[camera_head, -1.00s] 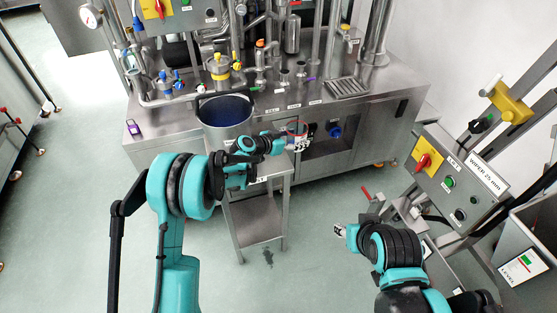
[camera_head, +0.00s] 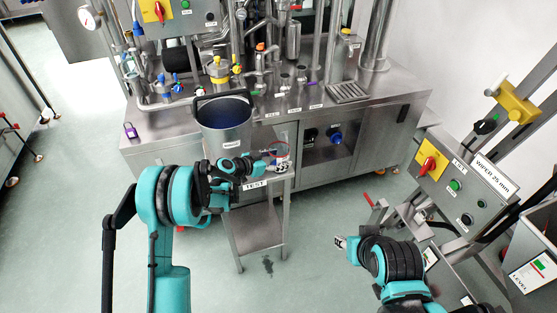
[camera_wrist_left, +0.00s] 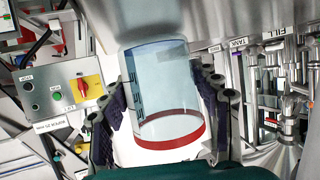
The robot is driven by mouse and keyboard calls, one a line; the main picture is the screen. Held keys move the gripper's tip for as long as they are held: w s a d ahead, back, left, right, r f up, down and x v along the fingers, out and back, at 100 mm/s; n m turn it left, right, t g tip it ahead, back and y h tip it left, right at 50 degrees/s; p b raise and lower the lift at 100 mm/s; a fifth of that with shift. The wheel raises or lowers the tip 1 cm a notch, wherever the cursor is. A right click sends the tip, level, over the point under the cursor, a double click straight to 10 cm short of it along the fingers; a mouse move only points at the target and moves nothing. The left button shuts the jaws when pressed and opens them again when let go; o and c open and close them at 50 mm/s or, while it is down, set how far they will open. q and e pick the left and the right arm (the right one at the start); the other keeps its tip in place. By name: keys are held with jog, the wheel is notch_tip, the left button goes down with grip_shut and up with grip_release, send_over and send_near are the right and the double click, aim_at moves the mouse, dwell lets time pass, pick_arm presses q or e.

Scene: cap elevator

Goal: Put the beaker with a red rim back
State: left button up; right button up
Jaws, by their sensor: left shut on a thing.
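The beaker with a red rim shows large in the left wrist view (camera_wrist_left: 160,92). It is clear glass, with its red rim toward the bottom of that picture. My left gripper (camera_wrist_left: 165,105) is shut on it, one finger on each side. In the head view the left gripper (camera_head: 270,163) is over the small side table marked TEST (camera_head: 254,222), just right of the large steel pot (camera_head: 222,125). The beaker is small and blurred there, and I cannot tell whether it touches anything. My right gripper (camera_head: 341,243) is at lower right, over the floor, too small to judge its fingers.
A steel bench (camera_head: 165,125) with pipes, valves and a drain grate (camera_head: 348,92) stands behind. A control panel with a red and yellow switch (camera_head: 430,165) is at right. Open floor (camera_head: 310,215) lies between the side table and my right arm.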

pick_arm(q)
jog(key=shift+f, duration=0.15)
jog(key=o, duration=1.4)
jog(key=shift+c, duration=0.2)
